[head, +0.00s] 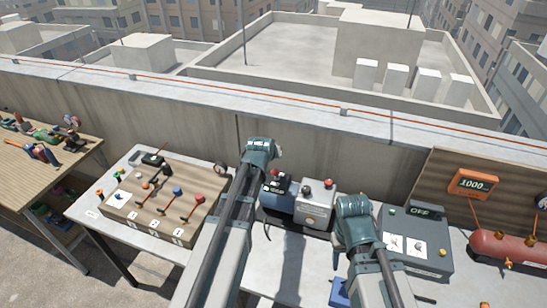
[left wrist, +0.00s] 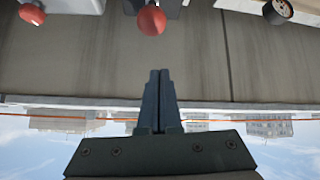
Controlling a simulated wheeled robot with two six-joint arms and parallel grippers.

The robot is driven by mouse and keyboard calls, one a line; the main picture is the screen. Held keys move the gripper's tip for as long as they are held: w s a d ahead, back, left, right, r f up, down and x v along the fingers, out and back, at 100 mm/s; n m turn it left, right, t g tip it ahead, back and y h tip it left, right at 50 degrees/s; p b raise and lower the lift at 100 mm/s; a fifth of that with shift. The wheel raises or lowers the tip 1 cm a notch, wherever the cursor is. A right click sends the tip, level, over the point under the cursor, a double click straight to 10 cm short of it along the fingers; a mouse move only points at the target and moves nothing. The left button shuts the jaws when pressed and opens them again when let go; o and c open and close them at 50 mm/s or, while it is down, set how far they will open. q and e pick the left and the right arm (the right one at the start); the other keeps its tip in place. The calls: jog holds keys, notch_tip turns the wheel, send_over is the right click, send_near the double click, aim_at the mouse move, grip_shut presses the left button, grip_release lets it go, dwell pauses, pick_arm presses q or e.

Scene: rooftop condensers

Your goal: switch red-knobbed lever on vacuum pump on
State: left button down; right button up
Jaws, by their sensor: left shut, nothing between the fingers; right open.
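The vacuum pump appears to be the blue and grey unit (head: 282,204) on the middle bench, partly hidden behind my left arm. A small red knob (head: 328,182) stands on the grey box at its right; I cannot tell its lever's position. In the left wrist view, a red ball knob (left wrist: 152,20) on a dark stem is beyond my left fingertips, apart from them. A second red knob (left wrist: 32,14) is at the left. My left gripper (head: 277,152) is shut and empty, its fingers together in the wrist view (left wrist: 160,74). My right gripper (head: 354,206) is open over the bench, fingers mostly hidden.
A wooden panel (head: 118,208) with several levers is left of my left arm. A round gauge (head: 221,169) stands beside it. A grey OFF box (head: 427,262), a red tank (head: 512,247) and an orange display (head: 473,184) are at the right. A parapet wall runs behind.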

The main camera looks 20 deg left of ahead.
pick_arm(q)
jog(key=s+f+p+v, duration=0.1)
jog(key=p+v, duration=0.2)
jog(key=v, duration=0.6)
jog(key=shift+s+f+p, duration=0.15)
jog(key=shift+f+p, duration=0.05)
jog(key=shift+p, duration=0.15)
pick_arm(e)
notch_tip(320, 180, up, 5)
jog(key=shift+s+f, duration=0.1)
jog(key=shift+f, duration=0.1)
pick_arm(q)
jog(key=s+d+f+m+g+b, duration=0.3)
jog(key=s+d+f, duration=0.4)
jog(key=s, duration=0.4)
jog(key=s+d+f+m+g+y+b, duration=0.1)
jog(key=s+d+f+m+g+b, duration=0.1)
jog(key=s+d+f+g+b, duration=0.4)
jog(key=s+d+f, duration=0.2)
jog(key=s+d, duration=0.2)
jog(key=s, duration=0.1)
jog(key=shift+s+f+m+g, duration=0.25)
jog(key=shift+s+m+g, duration=0.05)
jog(key=shift+m, duration=0.1)
pick_arm(e)
notch_tip(320, 180, down, 9)
